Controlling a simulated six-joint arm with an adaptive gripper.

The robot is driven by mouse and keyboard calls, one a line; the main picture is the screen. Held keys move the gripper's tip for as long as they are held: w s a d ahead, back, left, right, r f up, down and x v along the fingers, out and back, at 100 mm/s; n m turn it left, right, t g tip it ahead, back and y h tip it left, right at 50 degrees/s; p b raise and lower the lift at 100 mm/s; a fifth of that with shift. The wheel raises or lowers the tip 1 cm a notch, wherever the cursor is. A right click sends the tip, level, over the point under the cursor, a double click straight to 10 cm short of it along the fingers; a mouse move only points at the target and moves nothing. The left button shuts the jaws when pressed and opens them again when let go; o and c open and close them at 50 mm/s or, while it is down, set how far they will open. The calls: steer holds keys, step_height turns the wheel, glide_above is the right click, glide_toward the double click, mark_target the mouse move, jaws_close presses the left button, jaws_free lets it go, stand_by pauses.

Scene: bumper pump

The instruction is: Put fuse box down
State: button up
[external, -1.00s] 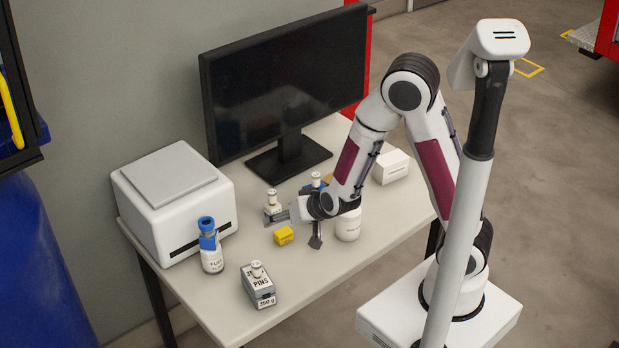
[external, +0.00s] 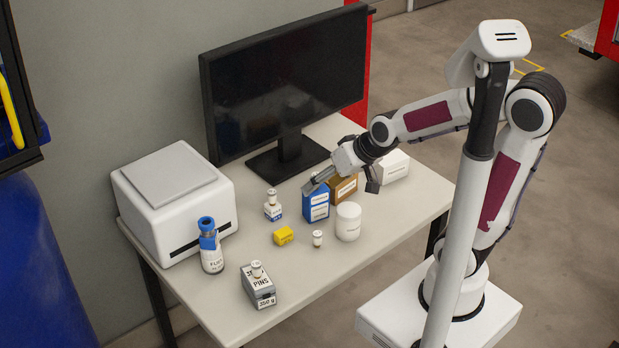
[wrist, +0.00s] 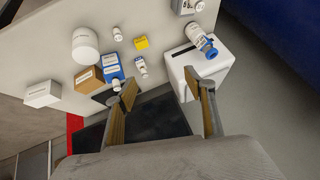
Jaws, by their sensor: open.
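No label I can read says fuse, so I cannot tell which box is the fuse box. A blue box (external: 316,205) with a white label stands upright on the table; it also shows in the wrist view (wrist: 112,66). A small white bottle (wrist: 116,84) appears at its top, near my left finger. My gripper (external: 314,182) is open and empty above the blue box. Its spread fingers (wrist: 166,91) show nothing held between them.
A brown box (external: 343,189), white box (external: 391,166) and white jar (external: 348,222) stand right of the blue box.

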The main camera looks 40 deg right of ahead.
steer(key=s+d+r+h, duration=0.1)
steer(key=s+d+r, duration=0.1)
steer(key=s+d, duration=0.2)
steer(key=s+d+r+n+g+h, duration=0.1)
steer(key=s+d+r, duration=0.2)
steer(key=s, duration=0.6)
steer(key=shift+s+d+r, duration=0.3)
steer(key=shift+s+d, duration=0.05)
steer(key=shift+d, duration=0.9)
steer(key=c, duration=0.4)
steer(key=shift+o, duration=0.2)
